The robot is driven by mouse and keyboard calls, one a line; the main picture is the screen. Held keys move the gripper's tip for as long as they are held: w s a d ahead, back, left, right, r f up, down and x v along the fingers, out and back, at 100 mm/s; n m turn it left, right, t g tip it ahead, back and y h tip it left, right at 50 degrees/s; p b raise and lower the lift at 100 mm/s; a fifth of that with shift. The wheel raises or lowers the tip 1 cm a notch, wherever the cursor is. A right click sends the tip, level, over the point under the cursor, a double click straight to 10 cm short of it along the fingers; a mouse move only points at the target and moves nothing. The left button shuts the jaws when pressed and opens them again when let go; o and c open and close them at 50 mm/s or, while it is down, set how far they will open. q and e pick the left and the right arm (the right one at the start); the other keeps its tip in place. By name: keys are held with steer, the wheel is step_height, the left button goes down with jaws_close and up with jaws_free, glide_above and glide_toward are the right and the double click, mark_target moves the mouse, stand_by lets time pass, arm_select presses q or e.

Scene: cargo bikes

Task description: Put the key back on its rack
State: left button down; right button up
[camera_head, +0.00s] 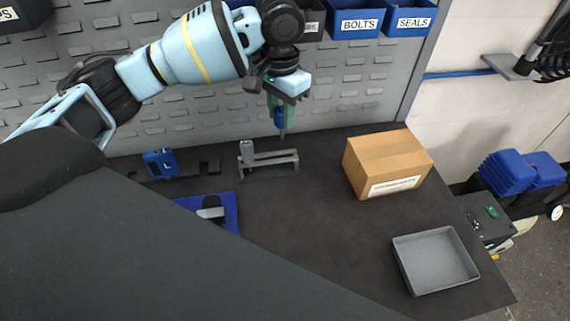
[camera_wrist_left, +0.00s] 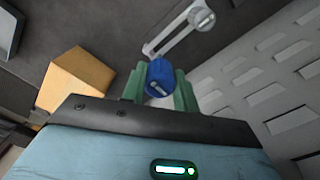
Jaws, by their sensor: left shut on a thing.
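My left gripper (camera_head: 281,106) is shut on a key with a blue handle (camera_head: 280,120). The key hangs upright, its thin grey shaft pointing down, above and behind the right part of a low grey rack (camera_head: 270,158). In the left wrist view, the blue handle (camera_wrist_left: 160,72) sits between the green fingers (camera_wrist_left: 160,90). The rack's bar (camera_wrist_left: 172,36) lies beyond it, apart from the key. A grey upright piece (camera_head: 246,152) stands at the rack's left end; its round top shows in the wrist view (camera_wrist_left: 202,20). My right gripper is not in view.
A cardboard box (camera_head: 388,162) stands right of the rack, and a grey tray (camera_head: 435,262) lies at the front right. A blue block marked L (camera_head: 160,164) and a blue mat (camera_head: 231,214) are at left. The perforated wall (camera_head: 330,85) rises behind. The bench middle is clear.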

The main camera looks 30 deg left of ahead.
arm_select(q)
steer(key=shift+w+a+r, duration=0.1)
steer(key=shift+w+a, duration=0.05)
steer(key=shift+w, duration=0.05)
step_height(320, 180, down, 10)
steer(key=shift+r+b, duration=0.1)
steer(key=shift+b, duration=0.3)
steer(key=shift+f, duration=0.5)
steer(key=c, duration=1.1)
jaws_free()
steer(key=shift+r, duration=0.1)
